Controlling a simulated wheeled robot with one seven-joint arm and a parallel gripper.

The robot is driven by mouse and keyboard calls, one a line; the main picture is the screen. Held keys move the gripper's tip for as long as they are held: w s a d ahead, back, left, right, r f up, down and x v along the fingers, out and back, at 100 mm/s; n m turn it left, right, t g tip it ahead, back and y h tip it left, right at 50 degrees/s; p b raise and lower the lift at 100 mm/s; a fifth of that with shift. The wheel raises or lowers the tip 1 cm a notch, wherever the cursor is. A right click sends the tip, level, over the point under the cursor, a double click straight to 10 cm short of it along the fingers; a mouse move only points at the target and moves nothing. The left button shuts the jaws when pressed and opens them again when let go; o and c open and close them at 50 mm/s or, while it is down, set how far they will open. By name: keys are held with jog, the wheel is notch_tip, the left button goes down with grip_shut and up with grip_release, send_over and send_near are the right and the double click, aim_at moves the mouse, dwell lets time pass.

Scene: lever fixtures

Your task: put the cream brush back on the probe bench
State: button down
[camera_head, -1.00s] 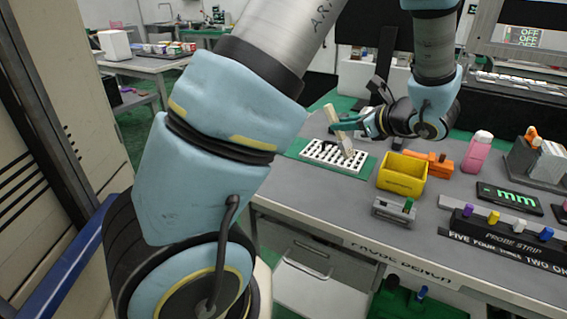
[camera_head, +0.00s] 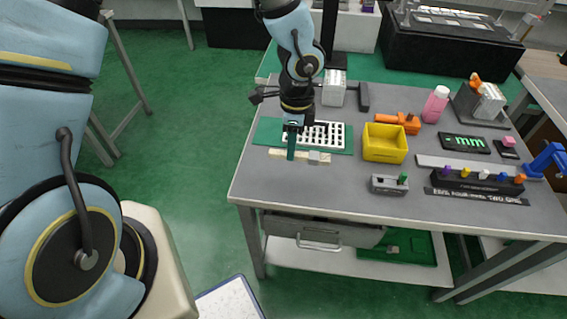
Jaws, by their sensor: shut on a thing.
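The cream brush (camera_head: 304,156) is a pale bar with a greyish block near its right end. It lies level at the left front part of the grey probe bench (camera_head: 275,190), just in front of the white slotted rack (camera_head: 318,134). My gripper (camera_head: 291,157) points down from above and is shut on the brush left of its middle. The fingers hide a small part of the brush. The brush is at or very close to the bench top; I cannot tell whether it touches.
A yellow bin (camera_head: 384,143) stands right of the rack, with an orange tool (camera_head: 398,122) behind it. A small grey fixture (camera_head: 389,184) and a black probe strip (camera_head: 478,182) stand along the front right. The bench's front left is bare.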

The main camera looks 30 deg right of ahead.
jog(key=shift+f, duration=3.55)
jog(key=shift+f, duration=0.2)
jog(key=c, duration=0.8)
grip_release()
jog(key=shift+r, duration=0.1)
jog(key=shift+o, duration=0.2)
